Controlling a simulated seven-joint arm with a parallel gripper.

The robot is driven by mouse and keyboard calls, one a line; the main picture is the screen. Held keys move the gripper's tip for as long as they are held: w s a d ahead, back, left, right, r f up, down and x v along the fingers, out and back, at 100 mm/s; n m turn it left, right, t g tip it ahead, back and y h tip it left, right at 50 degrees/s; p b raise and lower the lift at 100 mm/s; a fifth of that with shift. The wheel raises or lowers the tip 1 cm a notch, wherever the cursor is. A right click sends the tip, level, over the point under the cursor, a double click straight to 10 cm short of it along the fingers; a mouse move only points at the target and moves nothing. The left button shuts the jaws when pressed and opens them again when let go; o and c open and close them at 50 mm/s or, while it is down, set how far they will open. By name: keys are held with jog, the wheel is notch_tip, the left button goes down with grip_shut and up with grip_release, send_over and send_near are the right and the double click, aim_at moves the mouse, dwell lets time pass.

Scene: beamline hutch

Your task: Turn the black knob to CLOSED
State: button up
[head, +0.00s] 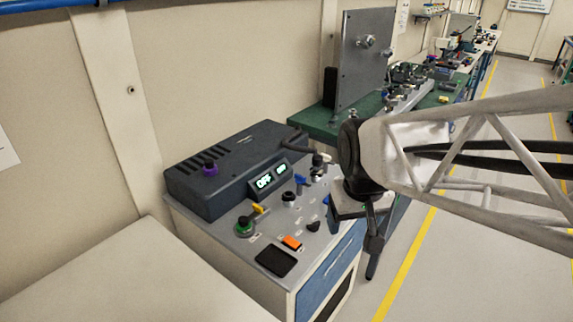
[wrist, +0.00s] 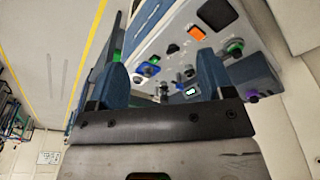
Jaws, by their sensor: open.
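A grey sloped panel (head: 262,238) on a cabinet carries several controls. A round black knob (head: 288,197) sits near its middle, below the display box; a smaller black pointer-shaped knob (head: 313,226) sits nearer the front right edge. The wrist view also shows a round black knob (wrist: 189,72) and the black pointer-shaped one (wrist: 172,49). The labels are too small to read, so I cannot tell either knob's setting. My gripper (wrist: 160,66) is open and empty, its two blue fingers apart. In the head view it hangs by the panel's right side, partly hidden by my arm.
A dark box (head: 235,165) with a lit display (head: 264,181) reading OFF and a purple knob (head: 210,168) stands behind. A green bench (head: 322,126) adjoins.

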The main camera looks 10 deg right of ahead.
jog(key=w+f+n+g, duration=0.1)
jog(key=w+f, duration=0.5)
jog(key=w, duration=0.7)
jog(key=n+g, duration=0.1)
send_over(313, 223)
notch_tip(313, 223, down, 9)
jog(key=shift+f, duration=0.15)
jog(key=shift+w+f, duration=0.1)
jog(key=shift+f, duration=3.9)
jog(key=c, duration=0.9)
